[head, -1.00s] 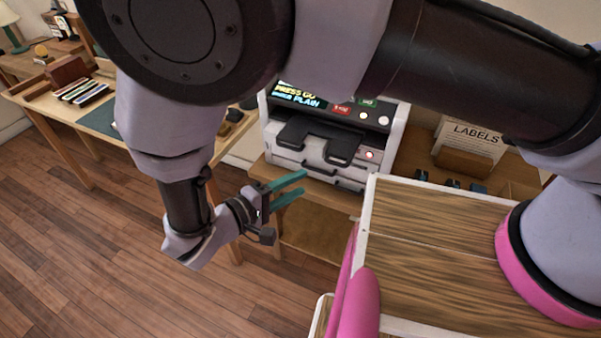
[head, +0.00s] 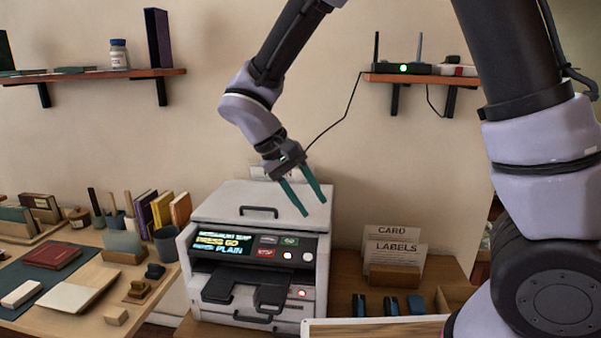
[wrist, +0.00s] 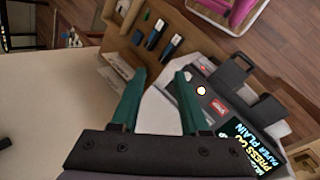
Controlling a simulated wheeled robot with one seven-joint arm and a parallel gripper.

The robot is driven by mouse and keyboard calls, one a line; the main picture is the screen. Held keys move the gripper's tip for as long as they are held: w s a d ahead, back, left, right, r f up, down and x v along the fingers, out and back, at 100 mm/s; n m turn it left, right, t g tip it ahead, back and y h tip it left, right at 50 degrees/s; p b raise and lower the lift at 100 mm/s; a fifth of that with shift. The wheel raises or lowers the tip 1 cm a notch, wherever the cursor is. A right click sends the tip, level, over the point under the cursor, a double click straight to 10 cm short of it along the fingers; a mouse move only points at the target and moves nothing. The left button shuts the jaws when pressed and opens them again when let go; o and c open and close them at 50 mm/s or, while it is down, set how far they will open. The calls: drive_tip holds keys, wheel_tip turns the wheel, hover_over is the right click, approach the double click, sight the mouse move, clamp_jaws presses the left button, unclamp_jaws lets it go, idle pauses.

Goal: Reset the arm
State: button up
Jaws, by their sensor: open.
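My gripper (head: 306,200) has two teal fingers that are apart with nothing between them. In the head view it hangs from my raised arm, pointing down and slightly right, in front of or above the machine's lid. The white machine (head: 262,206) stands on the desk with a lit screen reading "PRESS GO" and "PLAIN". In the wrist view my gripper (wrist: 160,85) is also open, and the machine's screen (wrist: 250,150) shows at the lower right.
A table at left holds a red book (head: 52,256), upright books (head: 160,209) and small blocks. Wall shelves (head: 95,76) and (head: 430,79) flank my arm. A "LABELS" card holder (head: 395,273) stands right of the machine.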

drive_tip(key=s+d+r+m+t+y, duration=0.2)
drive_tip(key=d+r+m+t+y, duration=0.1)
drive_tip(key=d+r, duration=0.6)
drive_tip(key=s+d+r+m+t+y, duration=0.1)
drive_tip(key=d+r+m+t+y, duration=0.2)
drive_tip(key=d+r, duration=0.7)
drive_tip(key=d+m+y, duration=0.2)
drive_tip(key=d, duration=0.2)
drive_tip(key=shift+s+t, duration=0.3)
drive_tip(key=shift+s, duration=0.1)
drive_tip(key=shift+d, duration=0.1)
